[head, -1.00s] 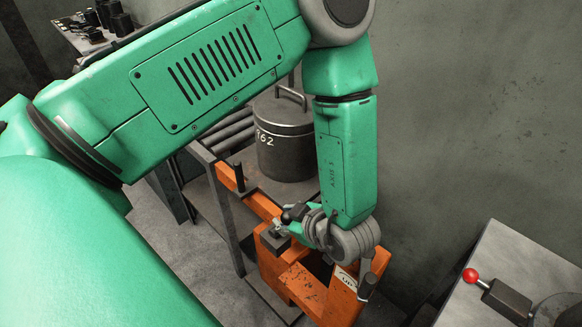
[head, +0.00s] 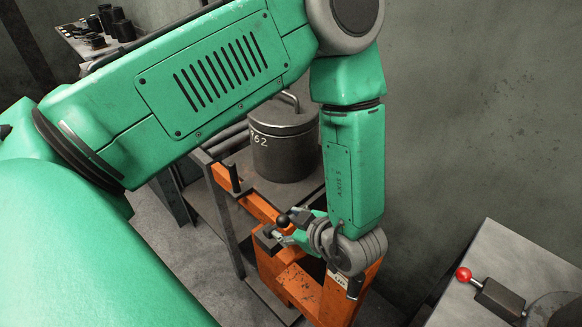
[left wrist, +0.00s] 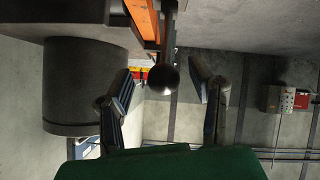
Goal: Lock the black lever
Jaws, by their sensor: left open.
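The black lever ends in a round black knob (head: 284,220) above the orange frame (head: 262,209), just beyond my left gripper. In the left wrist view the knob (left wrist: 163,79) is large and lies between the two finger lines, with the dark rod (left wrist: 168,30) running up from it. My left gripper (head: 281,236) is open, with fingers spread on either side of the knob in the wrist view (left wrist: 162,85). I see no clear contact, and the depth between fingers and knob is hard to judge. My forearm and wrist hide part of the frame. My right gripper is out of view.
A dark lidded pot (head: 283,145) stands on the bench behind the frame. A black upright handle (head: 235,178) rises at the frame's far left end. A grey table at right carries a red-knobbed lever (head: 463,273). The wall (head: 490,130) is close behind.

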